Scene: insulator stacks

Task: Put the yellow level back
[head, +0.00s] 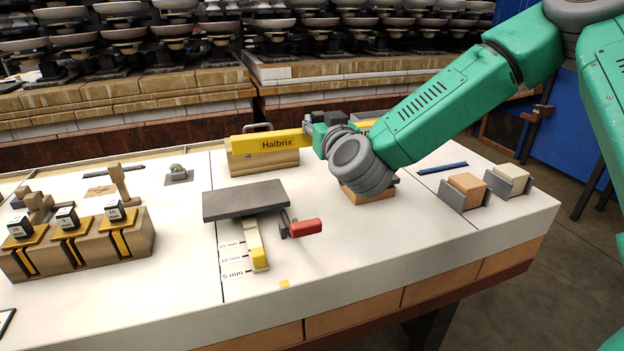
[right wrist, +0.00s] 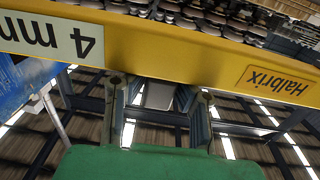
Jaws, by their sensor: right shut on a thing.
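The yellow level (head: 268,143), marked "Halbrix", is a long bar lying roughly level above the table's back part. My right gripper (head: 322,128) is shut on it near its middle; the wrist hides part of the bar. The level also spans the right wrist view (right wrist: 180,50), with a "4 mm" label, across the fingers of the gripper (right wrist: 158,105). A wooden block (head: 265,163) stands directly below the level's left part; I cannot tell whether they touch. Another wooden block (head: 368,194) shows below my right wrist. My left gripper is not in view.
A grey plate (head: 245,200) with a red-handled clamp (head: 304,228) and a millimetre scale stands in front. A wooden stand (head: 80,250) with yellow-topped pieces is at left. A blue bar (head: 443,168) and two bracketed blocks (head: 468,188) are at right. The front right table is clear.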

